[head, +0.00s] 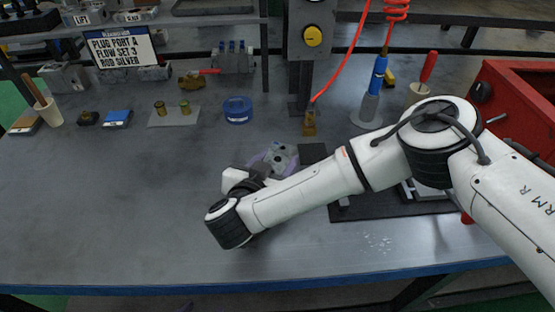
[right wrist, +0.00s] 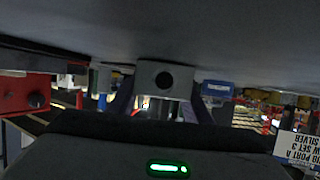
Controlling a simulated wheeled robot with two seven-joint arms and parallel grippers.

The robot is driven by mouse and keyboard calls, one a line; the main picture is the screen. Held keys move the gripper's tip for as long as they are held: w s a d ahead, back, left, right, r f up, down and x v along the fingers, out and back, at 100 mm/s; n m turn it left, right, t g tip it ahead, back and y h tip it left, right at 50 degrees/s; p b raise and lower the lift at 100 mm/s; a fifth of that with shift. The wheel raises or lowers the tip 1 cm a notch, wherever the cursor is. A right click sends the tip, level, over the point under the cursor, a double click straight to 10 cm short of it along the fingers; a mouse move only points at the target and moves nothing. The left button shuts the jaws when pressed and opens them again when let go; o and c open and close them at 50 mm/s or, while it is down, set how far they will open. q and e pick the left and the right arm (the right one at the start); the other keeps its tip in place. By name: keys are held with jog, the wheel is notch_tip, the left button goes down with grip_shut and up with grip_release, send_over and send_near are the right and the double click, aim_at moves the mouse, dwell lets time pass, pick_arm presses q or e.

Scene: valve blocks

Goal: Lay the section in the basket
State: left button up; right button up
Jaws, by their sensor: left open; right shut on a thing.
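The section, a grey block with a round dark hole (right wrist: 163,80), sits between the two dark fingers of my right gripper (right wrist: 160,105) in the right wrist view. In the head view the grey block (head: 281,156) shows just beyond my right wrist, with purple finger parts beside it. My right gripper (head: 268,165) is shut on it; the forearm and wrist partly hide it. Whether it touches the bench is unclear. I cannot make out a basket for certain.
An open red container (head: 520,95) stands at the right, partly behind my right arm. A black mat (head: 375,207) lies under that arm.

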jog(key=shift+f, duration=0.1)
jog(key=o, duration=1.6)
jog(key=shift+c, duration=0.2)
